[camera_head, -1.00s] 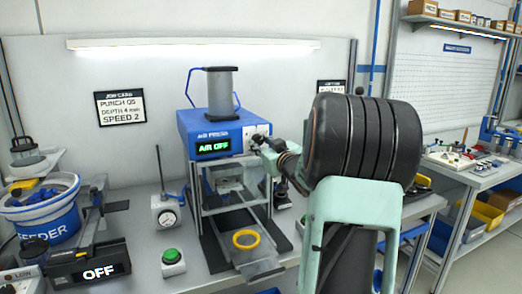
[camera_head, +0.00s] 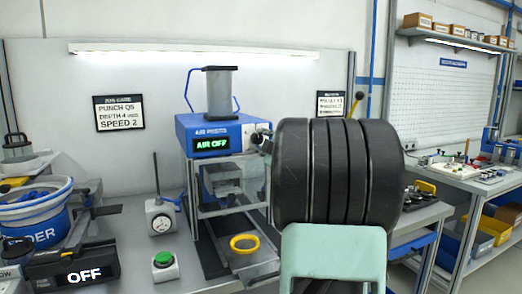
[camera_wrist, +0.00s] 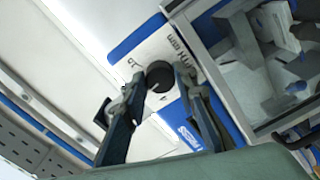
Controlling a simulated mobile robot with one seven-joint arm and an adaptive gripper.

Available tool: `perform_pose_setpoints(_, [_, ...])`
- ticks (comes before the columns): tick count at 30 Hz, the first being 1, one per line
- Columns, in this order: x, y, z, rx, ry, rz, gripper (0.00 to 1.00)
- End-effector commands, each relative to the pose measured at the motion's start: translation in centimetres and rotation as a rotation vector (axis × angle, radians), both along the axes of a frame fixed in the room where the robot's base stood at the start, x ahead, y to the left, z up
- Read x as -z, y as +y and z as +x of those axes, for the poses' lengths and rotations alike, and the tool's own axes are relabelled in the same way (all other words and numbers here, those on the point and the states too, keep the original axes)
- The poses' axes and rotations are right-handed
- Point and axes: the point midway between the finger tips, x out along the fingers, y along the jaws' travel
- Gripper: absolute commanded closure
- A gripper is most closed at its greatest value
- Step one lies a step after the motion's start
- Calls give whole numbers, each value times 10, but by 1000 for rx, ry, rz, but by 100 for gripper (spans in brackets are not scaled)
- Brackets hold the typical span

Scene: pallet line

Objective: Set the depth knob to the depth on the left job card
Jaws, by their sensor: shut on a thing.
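The left job card (camera_head: 119,113) hangs on the back wall and reads punch Q5, depth 4 mm, speed 2. The blue press (camera_head: 212,122) stands right of it, its green display reading AIR OFF. In the wrist view, a round black knob (camera_wrist: 160,76) sits on the press's white panel (camera_wrist: 150,52) beside upside-down printing. My gripper (camera_wrist: 161,81) is shut on this knob, one finger on each side. Its pointer setting cannot be read. In the head view my dark arm hides most of the gripper and the panel's right part.
A second job card (camera_head: 330,104) hangs to the right, too small to read. A green button (camera_head: 163,259), a dial gauge (camera_head: 161,221) and a blue feeder bowl (camera_head: 38,215) stand to the left.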

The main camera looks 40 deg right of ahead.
Motion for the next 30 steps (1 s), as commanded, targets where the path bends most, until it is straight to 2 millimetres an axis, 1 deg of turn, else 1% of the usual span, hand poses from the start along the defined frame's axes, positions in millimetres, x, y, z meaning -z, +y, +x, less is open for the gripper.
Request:
perform_pose_setpoints(1, [4,1,0,-1,9,-43,98])
perform_pose_setpoints(18, [3,1,0,-1,134,-560,98])
perform_pose_setpoints(24, [2,0,0,0,169,-705,98])
perform_pose_setpoints(30, [1,0,0,0,194,-807,98])
